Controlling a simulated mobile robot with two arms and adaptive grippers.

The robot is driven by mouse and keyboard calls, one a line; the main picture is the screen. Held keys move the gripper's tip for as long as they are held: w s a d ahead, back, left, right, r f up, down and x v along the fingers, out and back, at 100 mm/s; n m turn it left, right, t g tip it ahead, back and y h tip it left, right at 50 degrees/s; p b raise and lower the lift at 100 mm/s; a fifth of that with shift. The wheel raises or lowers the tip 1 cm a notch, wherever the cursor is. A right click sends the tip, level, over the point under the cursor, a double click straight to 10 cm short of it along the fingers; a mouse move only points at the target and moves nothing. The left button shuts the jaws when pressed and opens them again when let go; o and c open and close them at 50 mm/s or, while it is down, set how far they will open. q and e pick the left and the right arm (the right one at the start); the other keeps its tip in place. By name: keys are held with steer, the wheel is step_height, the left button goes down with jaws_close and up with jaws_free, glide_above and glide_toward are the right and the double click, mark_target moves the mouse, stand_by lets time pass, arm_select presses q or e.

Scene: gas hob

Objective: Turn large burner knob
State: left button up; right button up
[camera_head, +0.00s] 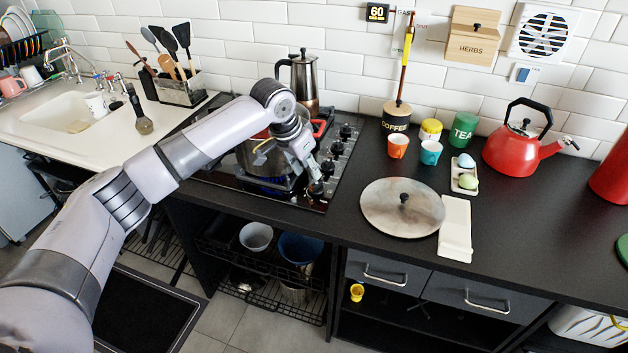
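The black gas hob (335,192) is set in the dark counter. Several black knobs run in a column along its right side, from the back knob (346,131) towards the front. A middle knob (337,148) and another knob (327,168) stand clear to the right of my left gripper. My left gripper (315,186) points down at the front end of the column, at or right beside the front knob, which it largely hides. Its fingers are too small and covered to show whether they are open or touching. My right gripper is out of view.
A pot (258,160) stands on the front burner with blue flame beneath, partly behind my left arm. A moka pot (304,80) stands at the back. A round lid (402,208) and white tray (455,228) lie right of the hob. A red kettle (515,150) stands farther right.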

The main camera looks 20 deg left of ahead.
mark_target(315, 183)
arm_select(q)
steer(key=x, duration=0.6)
steer(key=shift+w+f, duration=0.1)
steer(key=shift+f, duration=0.1)
jaws_close()
stand_by(0.3)
